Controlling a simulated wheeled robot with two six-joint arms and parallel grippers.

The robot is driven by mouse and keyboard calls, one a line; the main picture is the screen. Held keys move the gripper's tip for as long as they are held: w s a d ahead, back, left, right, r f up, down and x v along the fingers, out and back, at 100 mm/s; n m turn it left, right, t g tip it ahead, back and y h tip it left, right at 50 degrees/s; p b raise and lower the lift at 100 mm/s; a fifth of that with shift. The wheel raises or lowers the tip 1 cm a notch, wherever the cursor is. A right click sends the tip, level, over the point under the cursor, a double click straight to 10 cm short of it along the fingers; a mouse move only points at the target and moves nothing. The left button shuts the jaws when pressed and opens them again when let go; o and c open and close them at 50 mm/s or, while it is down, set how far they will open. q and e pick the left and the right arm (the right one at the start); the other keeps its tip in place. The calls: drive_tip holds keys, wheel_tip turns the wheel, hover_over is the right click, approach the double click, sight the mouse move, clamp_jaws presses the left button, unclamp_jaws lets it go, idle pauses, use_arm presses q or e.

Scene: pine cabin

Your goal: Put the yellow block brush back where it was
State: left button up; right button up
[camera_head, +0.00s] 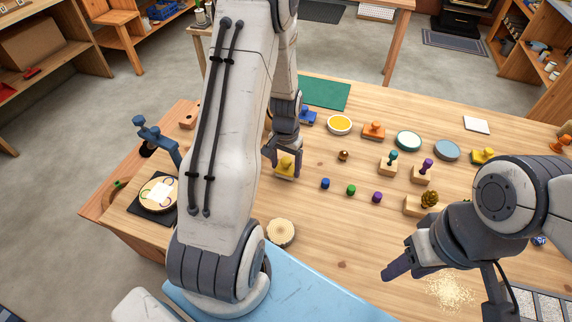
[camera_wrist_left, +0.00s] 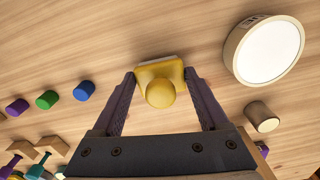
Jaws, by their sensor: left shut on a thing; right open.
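My left gripper (camera_head: 284,172) is shut on a yellow block brush (camera_head: 285,163), low over the middle-left of the wooden table. In the left wrist view the brush (camera_wrist_left: 160,88) sits between the two fingertips (camera_wrist_left: 160,90), its round knob facing the camera. I cannot tell whether its underside touches the table. My right gripper (camera_head: 398,266) is open and empty over the front right of the table, beside a pile of pale crumbs (camera_head: 449,290). Another yellow block (camera_head: 482,156) stands at the right, with an orange one (camera_head: 374,131) and a blue one (camera_head: 307,117) further back.
Blue (camera_head: 325,183), green (camera_head: 351,189) and purple (camera_head: 377,196) pegs stand right of my left gripper. A yellow-filled bowl (camera_head: 339,124) and a green mat (camera_head: 322,93) lie behind. A wood slice (camera_head: 281,232) lies in front. A blue clamp-like tool (camera_head: 157,138) stands left.

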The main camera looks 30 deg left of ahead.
sight(286, 161)
use_arm(q)
drive_tip(key=shift+f, duration=0.2)
drive_tip(key=o, duration=1.1)
wheel_tip(286, 161, up, 12)
drive_tip(key=shift+d+r, duration=0.1)
drive_tip(key=shift+r, duration=0.05)
drive_tip(key=s+d+r+m, duration=0.2)
drive_tip(key=d+r, duration=0.1)
drive_tip(key=d, duration=0.7)
drive_tip(key=s+d+r+m, duration=0.1)
drive_tip(key=s+d+m, duration=0.1)
drive_tip(key=s+d, duration=0.3)
drive_tip(key=s+d+r+m, duration=0.1)
drive_tip(key=s+d+m, duration=0.1)
drive_tip(key=s+d, duration=0.3)
drive_tip(key=s+d+r+m+h, duration=0.1)
drive_tip(key=s+d+r+m, duration=0.1)
drive_tip(key=s+d, duration=0.3)
drive_tip(key=shift+s, duration=1.55)
